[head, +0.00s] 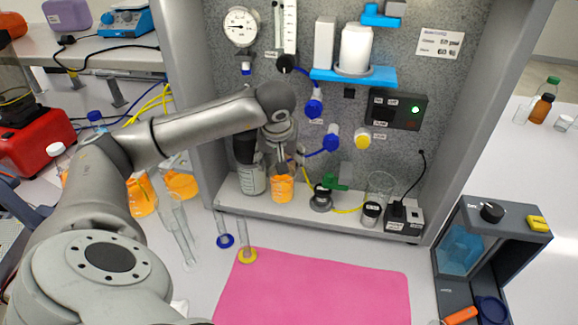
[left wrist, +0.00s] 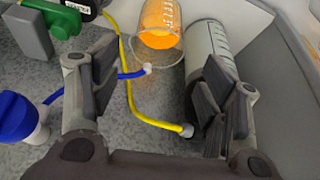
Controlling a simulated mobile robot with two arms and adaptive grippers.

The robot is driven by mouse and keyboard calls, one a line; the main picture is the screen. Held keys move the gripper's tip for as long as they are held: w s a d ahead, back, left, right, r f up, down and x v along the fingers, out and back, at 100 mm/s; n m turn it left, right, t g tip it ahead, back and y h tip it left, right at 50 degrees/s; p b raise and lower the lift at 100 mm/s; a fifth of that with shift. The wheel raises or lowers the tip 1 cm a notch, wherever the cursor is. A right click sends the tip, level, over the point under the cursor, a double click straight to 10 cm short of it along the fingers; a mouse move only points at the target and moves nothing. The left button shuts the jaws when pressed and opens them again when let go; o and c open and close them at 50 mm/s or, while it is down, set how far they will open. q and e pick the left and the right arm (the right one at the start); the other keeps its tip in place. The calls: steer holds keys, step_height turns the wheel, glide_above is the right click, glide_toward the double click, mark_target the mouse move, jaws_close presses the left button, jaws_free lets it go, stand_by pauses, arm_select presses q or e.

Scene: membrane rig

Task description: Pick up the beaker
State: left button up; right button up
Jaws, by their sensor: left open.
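A clear glass beaker with orange liquid (head: 282,190) stands on the shelf of the rig, below my left gripper (head: 281,158). In the left wrist view the same beaker (left wrist: 160,22) lies beyond the fingers, at the top middle. My left gripper (left wrist: 157,95) is open, with its two fingers apart and nothing between them. In the head view the fingers overlap the beaker's top region; contact cannot be told. My right gripper is not in view.
A graduated clear vessel (head: 251,179) stands close left of the beaker. A black knob-like fitting (head: 321,197) and a yellow tube (head: 347,210) are to its right. Another glass vessel (head: 380,188) stands farther right. A pink mat (head: 318,290) lies clear in front.

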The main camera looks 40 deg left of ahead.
mark_target(282, 184)
arm_select(q)
steer(key=p+x, duration=0.4)
steer(key=x, duration=0.4)
steer(key=shift+w+a+f, duration=0.15)
steer(key=shift+a+f, duration=0.05)
steer(key=shift+f, duration=0.1)
steer(key=c, duration=1.1)
steer(key=shift+r, duration=0.1)
steer(key=shift+c, duration=0.6)
